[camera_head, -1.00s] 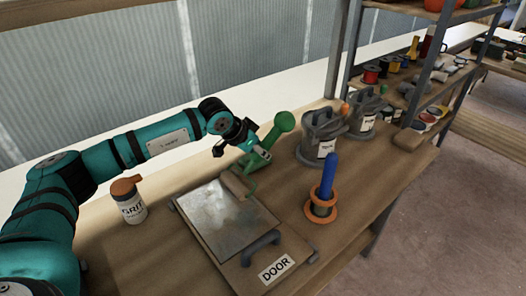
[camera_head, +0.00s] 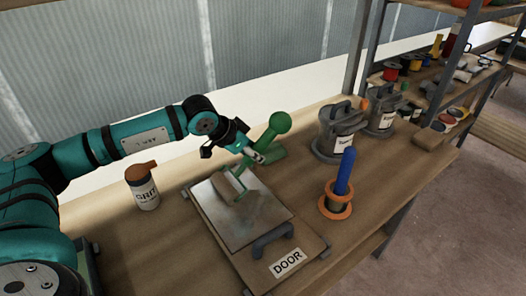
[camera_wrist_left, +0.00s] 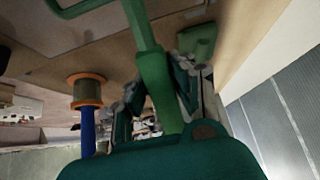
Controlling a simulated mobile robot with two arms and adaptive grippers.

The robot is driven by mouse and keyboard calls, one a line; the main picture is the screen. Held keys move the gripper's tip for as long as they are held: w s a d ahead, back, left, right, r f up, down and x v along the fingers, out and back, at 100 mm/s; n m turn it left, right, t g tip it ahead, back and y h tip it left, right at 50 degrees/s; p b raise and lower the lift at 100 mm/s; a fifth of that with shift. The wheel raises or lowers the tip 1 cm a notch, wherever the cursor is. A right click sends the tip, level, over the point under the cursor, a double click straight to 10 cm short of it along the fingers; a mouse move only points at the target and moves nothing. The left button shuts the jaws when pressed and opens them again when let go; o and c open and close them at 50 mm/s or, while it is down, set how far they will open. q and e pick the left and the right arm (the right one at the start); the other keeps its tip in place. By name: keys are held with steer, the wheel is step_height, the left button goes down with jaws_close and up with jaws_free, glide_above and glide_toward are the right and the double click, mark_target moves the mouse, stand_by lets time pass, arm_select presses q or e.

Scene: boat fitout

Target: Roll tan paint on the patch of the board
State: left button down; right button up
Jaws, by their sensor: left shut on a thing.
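The board (camera_head: 258,268), labelled DOOR, lies flat on the bench with a dark handle at its near end. Its patch (camera_head: 240,222) is a grey, mottled sheet. My left gripper (camera_head: 256,155) is shut on the green handle of the paint roller (camera_head: 278,122), also seen in the left wrist view (camera_wrist_left: 158,75). The roller's tan sleeve (camera_head: 227,190) is over the far part of the patch; whether it touches is unclear. No clear tan coat shows on the patch. My right gripper is out of view.
A GRIP bottle (camera_head: 146,194) with a brown cap stands left of the board. An orange spool with a blue rod (camera_head: 337,200) stands right of it. Grey lidded cans (camera_head: 337,140) and a shelf post (camera_head: 357,50) are behind. A green block (camera_head: 272,156) sits behind the gripper.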

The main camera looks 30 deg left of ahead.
mark_target(242, 165)
arm_select(q)
steer(key=shift+s+a, duration=0.25)
steer(key=shift+s, duration=0.25)
steer(key=s, duration=0.1)
steer(key=s+a+b, duration=0.1)
steer(key=s+a, duration=0.1)
steer(key=shift+s+b, duration=0.3)
steer(key=shift+s, duration=0.05)
steer(key=shift+s+a, duration=0.1)
steer(key=shift+s, duration=0.15)
steer(key=shift+r, duration=0.1)
steer(key=shift+r+p, duration=0.35)
steer(key=shift+r, duration=0.4)
